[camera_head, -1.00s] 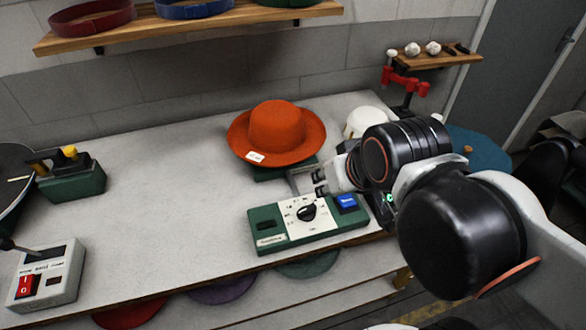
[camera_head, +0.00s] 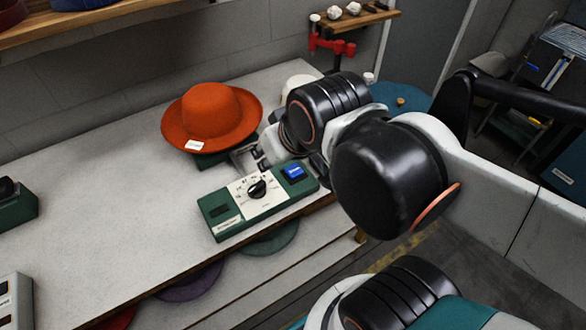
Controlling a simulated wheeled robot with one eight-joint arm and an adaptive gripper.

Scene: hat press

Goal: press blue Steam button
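The blue Steam button (camera_head: 294,172) sits at the right end of a green control box (camera_head: 216,208) on the table. A black dial (camera_head: 257,188) on a white plate is left of the button. My gripper (camera_head: 252,158) is just behind the box, left of the button, and partly hidden by my arm. Its grey fingers look apart, but their tips are small and I cannot tell whether they touch anything. An orange hat (camera_head: 212,112) rests on a green base behind the box.
The grey table (camera_head: 110,210) is mostly clear left of the box. Another green device (camera_head: 14,208) and a white switch box (camera_head: 12,300) stand at the left edge. A red clamp stand (camera_head: 330,42) is behind my arm. Felt pieces (camera_head: 190,282) lie below the table edge.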

